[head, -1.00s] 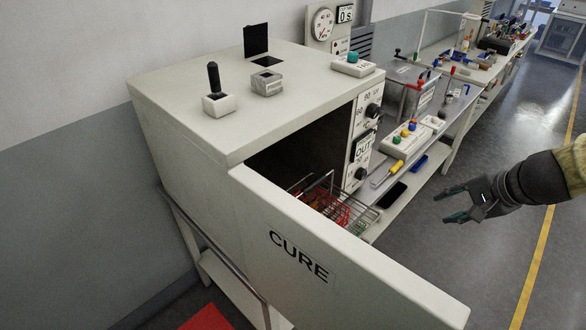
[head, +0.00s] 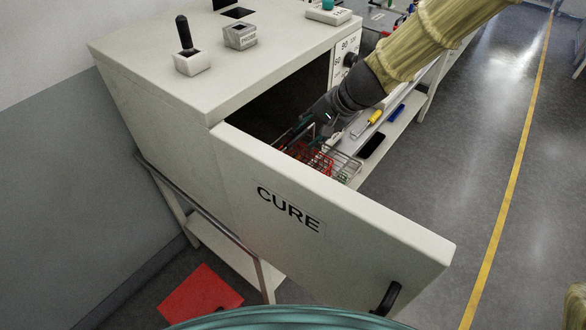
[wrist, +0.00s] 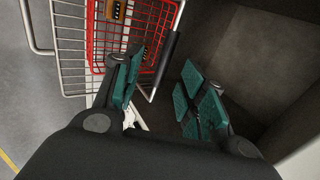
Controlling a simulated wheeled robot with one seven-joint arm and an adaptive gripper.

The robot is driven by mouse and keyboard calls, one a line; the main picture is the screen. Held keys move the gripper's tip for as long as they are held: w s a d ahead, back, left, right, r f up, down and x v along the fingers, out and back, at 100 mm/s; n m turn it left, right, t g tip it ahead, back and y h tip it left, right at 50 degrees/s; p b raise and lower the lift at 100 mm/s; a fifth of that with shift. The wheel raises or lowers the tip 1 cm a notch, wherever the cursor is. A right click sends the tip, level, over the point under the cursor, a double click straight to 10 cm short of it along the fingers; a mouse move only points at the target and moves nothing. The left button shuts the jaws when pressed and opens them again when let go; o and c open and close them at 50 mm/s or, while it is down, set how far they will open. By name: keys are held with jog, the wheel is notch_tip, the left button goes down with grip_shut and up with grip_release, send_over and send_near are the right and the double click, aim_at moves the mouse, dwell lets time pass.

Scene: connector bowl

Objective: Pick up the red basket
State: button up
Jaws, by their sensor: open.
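The red basket (head: 303,153) is a wire basket at the mouth of the open oven labelled CURE, partly hidden behind the door and my gripper. In the wrist view the red basket (wrist: 112,38) lies at the upper left, with small dark items in it. My gripper (head: 312,134) reaches down to the oven mouth over the basket. In the wrist view my gripper (wrist: 162,88) has its two green-padded fingers apart. A dark grip on a thin metal bar (wrist: 168,58) shows between and beyond the fingers. I cannot tell whether a finger touches it.
A silver wire rack (wrist: 70,50) is around and beneath the basket. The open oven door (head: 330,220) stands in front. The oven housing (head: 150,75) rises at the left. A low shelf with a yellow-handled tool (head: 375,117) and a black slab (head: 371,146) is at the right.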

aim_at(296, 138)
jog(key=shift+x, duration=1.4)
jog(key=shift+a, duration=0.1)
jog(key=shift+a+p, duration=0.1)
jog(key=shift+p, duration=0.25)
jog(key=shift+a+f, duration=0.15)
jog(key=shift+f, duration=0.05)
jog(key=shift+w+p+x, duration=0.2)
jog(key=shift+p+x, duration=0.65)
jog(key=shift+x, duration=1.35)
jog(key=shift+a, duration=0.15)
jog(key=shift+c, duration=0.3)
grip_shut()
jog(key=shift+r, duration=0.1)
